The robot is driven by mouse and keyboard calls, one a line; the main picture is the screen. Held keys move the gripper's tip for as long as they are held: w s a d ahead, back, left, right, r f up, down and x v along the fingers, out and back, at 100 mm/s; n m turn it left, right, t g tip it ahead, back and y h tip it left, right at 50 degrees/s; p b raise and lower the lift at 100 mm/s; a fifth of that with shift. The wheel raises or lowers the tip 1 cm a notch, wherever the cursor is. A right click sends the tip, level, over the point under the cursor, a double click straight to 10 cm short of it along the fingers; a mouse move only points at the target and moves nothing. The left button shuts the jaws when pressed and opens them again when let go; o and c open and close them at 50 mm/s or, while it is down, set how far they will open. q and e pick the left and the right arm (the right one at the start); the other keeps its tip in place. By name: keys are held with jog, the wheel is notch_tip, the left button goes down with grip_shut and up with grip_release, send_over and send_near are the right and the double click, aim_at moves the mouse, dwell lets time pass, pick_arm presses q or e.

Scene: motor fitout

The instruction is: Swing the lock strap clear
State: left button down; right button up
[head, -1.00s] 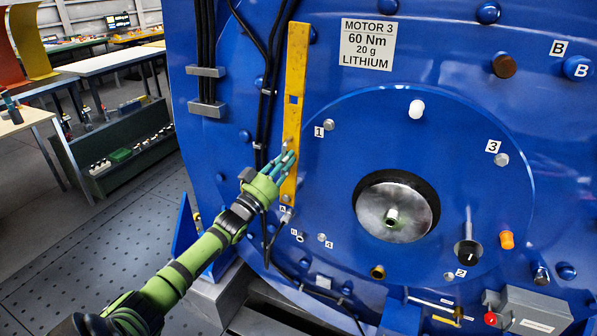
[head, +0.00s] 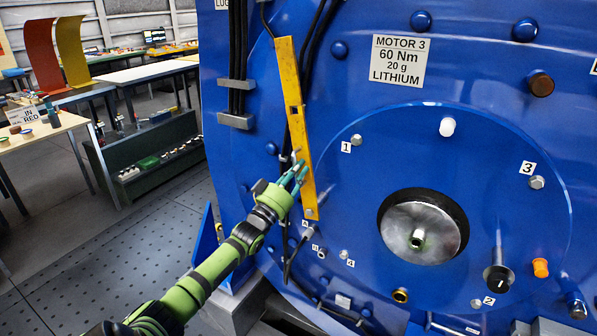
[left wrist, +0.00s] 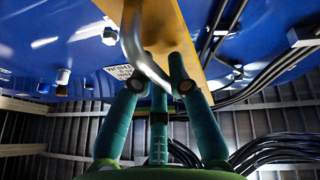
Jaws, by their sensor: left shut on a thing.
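The lock strap (head: 295,110) is a long yellow bar on the blue motor face, left of the round cover. It leans with its top to the left, and its lower end sits at a bolt. My left gripper (head: 298,172) is at the lower part of the strap, shut on its bent metal handle. In the left wrist view, the strap (left wrist: 165,22) rises behind the handle (left wrist: 140,50), which passes between the fingers of my left gripper (left wrist: 157,78). My right gripper is not in view.
Black cables (head: 238,60) run down the motor left of the strap, held by grey clamps (head: 237,121). The round blue cover (head: 400,140) has numbered bolts and a silver hub (head: 418,240). Tables and a green shelf unit (head: 150,150) stand back left.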

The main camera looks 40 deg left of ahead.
pick_arm(q)
jog(key=c, duration=1.4)
grip_release()
jog(key=shift+a, duration=0.1)
jog(key=shift+s+f, duration=0.1)
jog(key=shift+s+f, duration=0.15)
jog(key=shift+s, duration=0.05)
jog(key=v, duration=1.1)
jog(key=shift+s, duration=0.15)
